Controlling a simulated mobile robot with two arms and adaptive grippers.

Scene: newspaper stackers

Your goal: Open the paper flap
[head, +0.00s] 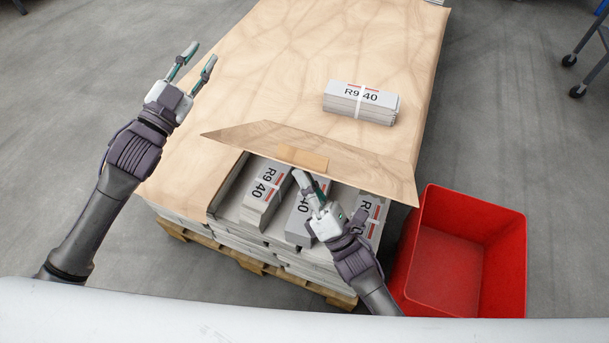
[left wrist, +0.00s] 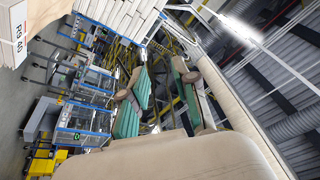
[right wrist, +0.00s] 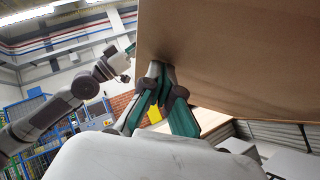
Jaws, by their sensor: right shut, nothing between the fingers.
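The brown paper flap (head: 350,155) stands partly raised along the front of the wrapped stack, with a lighter tape patch (head: 302,157) on it. Below it, newspaper bundles marked R9 40 (head: 266,190) show in the opening. My right gripper (head: 302,178) is shut and empty at the flap's front edge, above the middle bundle. In the right wrist view its fingertips (right wrist: 160,72) meet right at the flap's brown sheet (right wrist: 235,60); whether they touch it is unclear. My left gripper (head: 198,58) is open and empty, raised over the stack's left side; its fingers also show in the left wrist view (left wrist: 165,95).
A loose R9 40 bundle (head: 361,102) lies on top of the paper cover behind the flap. A red bin (head: 513,265) stands right of the stack. The stack rests on a wooden pallet (head: 235,256). The floor at the left is clear.

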